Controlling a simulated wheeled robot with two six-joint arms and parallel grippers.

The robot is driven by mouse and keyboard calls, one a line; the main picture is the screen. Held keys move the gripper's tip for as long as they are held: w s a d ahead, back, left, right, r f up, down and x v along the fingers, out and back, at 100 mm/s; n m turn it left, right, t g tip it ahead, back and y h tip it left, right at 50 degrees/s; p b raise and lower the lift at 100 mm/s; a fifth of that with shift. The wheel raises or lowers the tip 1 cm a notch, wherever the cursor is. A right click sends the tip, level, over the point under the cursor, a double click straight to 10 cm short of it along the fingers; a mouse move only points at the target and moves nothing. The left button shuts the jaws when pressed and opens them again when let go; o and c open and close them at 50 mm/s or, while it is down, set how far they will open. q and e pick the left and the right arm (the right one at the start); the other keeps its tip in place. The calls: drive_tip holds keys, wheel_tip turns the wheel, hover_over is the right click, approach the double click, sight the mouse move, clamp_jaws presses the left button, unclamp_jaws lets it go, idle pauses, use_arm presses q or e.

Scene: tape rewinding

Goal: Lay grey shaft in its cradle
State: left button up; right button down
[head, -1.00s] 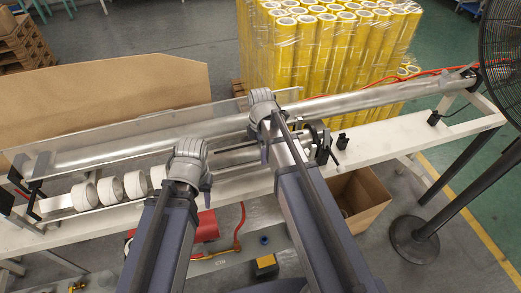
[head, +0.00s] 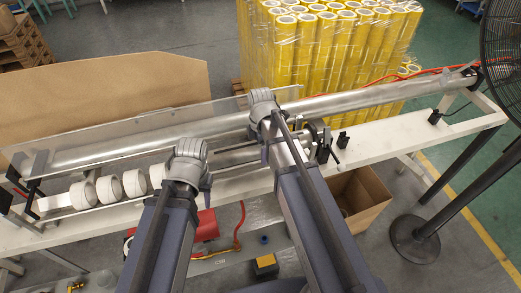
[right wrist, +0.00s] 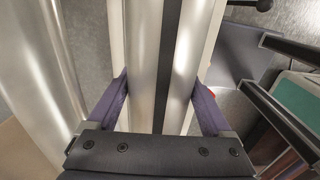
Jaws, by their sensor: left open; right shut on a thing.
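A grey metal shaft (head: 236,156) lies lengthwise over the white bench, in front of a long silver roller. In the right wrist view the shaft (right wrist: 146,60) runs between the two purple fingers of my right gripper (right wrist: 157,105), which is shut on it. In the head view the fingertips of that gripper are hidden behind my arm. My left gripper (head: 205,184) is open near the shaft, right of the white rolls; its fingertips are mostly hidden. Black brackets (head: 324,148) that look like the cradle stand at the shaft's right end. Contact with them cannot be told.
Several white rolls (head: 108,188) sit in a row at the left. The long silver roller (head: 350,100) runs along the bench (head: 400,138). A clear panel (head: 120,120) stands behind it. A fan (head: 500,60) stands at the right and an open carton (head: 362,198) below the bench.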

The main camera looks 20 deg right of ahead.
drive_tip(key=shift+f+b, duration=0.5)
drive_tip(key=shift+b, duration=0.05)
idle(1.1)
unclamp_jaws()
wheel_tip(320, 180, up, 8)
drive_tip(key=p, duration=0.8)
drive_tip(key=shift+f, duration=0.1)
idle(0.6)
